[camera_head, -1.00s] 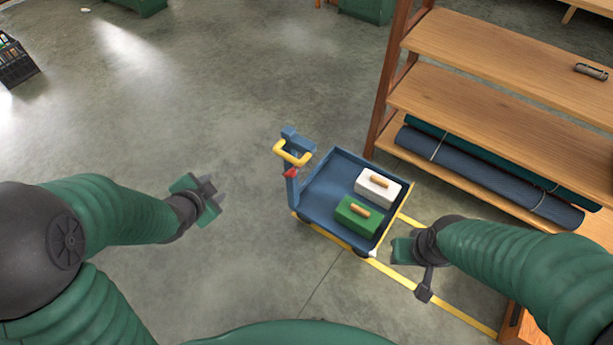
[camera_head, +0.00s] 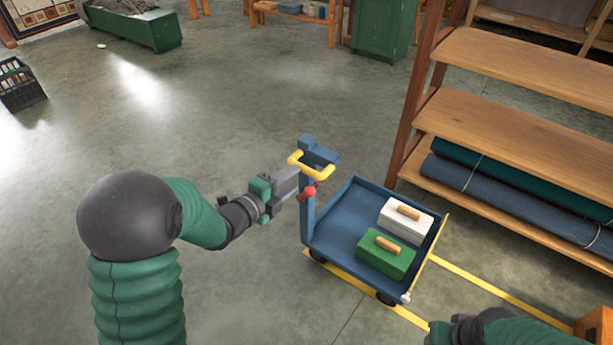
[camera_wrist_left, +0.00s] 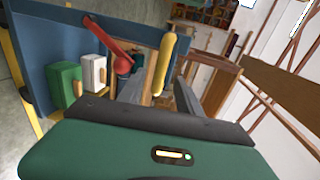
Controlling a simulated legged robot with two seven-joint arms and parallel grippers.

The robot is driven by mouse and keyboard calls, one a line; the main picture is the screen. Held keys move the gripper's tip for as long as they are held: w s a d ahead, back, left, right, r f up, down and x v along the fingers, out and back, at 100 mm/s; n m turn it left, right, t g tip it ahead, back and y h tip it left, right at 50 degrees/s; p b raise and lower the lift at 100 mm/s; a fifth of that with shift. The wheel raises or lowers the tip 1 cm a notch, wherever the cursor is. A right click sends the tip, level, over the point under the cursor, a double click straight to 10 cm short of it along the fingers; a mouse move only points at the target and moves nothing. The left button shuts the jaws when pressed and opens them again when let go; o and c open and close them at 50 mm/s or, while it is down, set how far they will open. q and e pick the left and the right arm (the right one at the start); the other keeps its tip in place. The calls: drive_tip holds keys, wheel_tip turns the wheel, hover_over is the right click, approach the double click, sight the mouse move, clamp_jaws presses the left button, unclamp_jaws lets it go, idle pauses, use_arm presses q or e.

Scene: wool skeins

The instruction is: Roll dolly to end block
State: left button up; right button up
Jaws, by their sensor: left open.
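The blue dolly (camera_head: 345,222) stands on the floor right of centre in the head view. It has a yellow handle (camera_head: 313,168), a red lever (camera_head: 308,192), and a white box (camera_head: 404,222) and green box (camera_head: 386,257) on its deck. My left gripper (camera_head: 292,186) is open beside the handle post. In the left wrist view, the yellow handle (camera_wrist_left: 166,62) appears between or just beyond the fingers; contact cannot be told. My right gripper (camera_head: 440,334) is cut off at the bottom edge, its jaws unclear.
Yellow floor lines (camera_head: 490,285) run past the dolly to the lower right. A wooden shelf (camera_head: 510,115) with rolled mats (camera_head: 520,196) stands close on the right. A wooden piece (camera_head: 596,325) shows at the lower right. Open floor lies to the left and behind.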

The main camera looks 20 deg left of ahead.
sight(306, 171)
use_arm(q)
drive_tip(key=b+x, duration=0.1)
drive_tip(key=x, duration=0.4)
drive_tip(key=shift+w+f+b, duration=0.25)
drive_tip(key=shift+w+b, duration=0.05)
drive_tip(key=shift+b, duration=0.05)
drive_tip(key=shift+w+d, duration=0.3)
drive_tip(key=shift+w, duration=0.3)
drive_tip(key=shift+r, duration=0.1)
drive_tip(key=shift+c, duration=0.2)
clamp_jaws()
drive_tip(key=shift+s+f, duration=0.1)
drive_tip(key=shift+f, duration=0.15)
